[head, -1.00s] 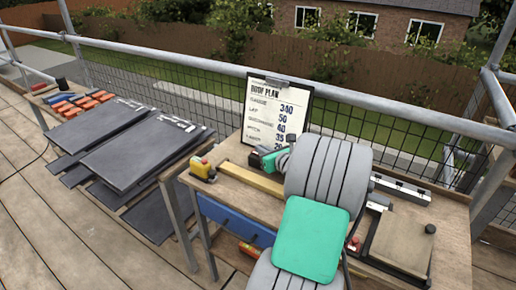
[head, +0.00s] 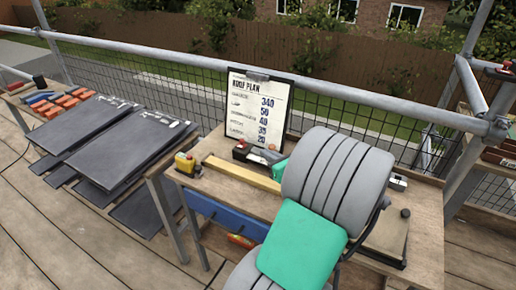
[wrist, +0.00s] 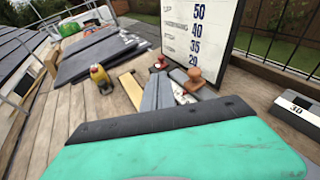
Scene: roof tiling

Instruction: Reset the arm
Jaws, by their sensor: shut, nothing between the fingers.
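My gripper (wrist: 159,82) shows in the wrist view as two grey fingers lying side by side beyond a teal and black housing. The fingers are shut with nothing between them, over the wooden workbench. In the head view my grey ribbed arm with its teal panel covers most of the gripper; only a bit of teal shows behind the arm, above the bench (head: 228,183).
The roof plan board (head: 257,112) stands upright at the bench's back. A yellow tool (head: 185,163) stands at its left end beside a yellow bar (head: 243,174). Dark slates (head: 130,155) and orange blocks (head: 68,101) lie left. A railing (head: 330,97) runs behind.

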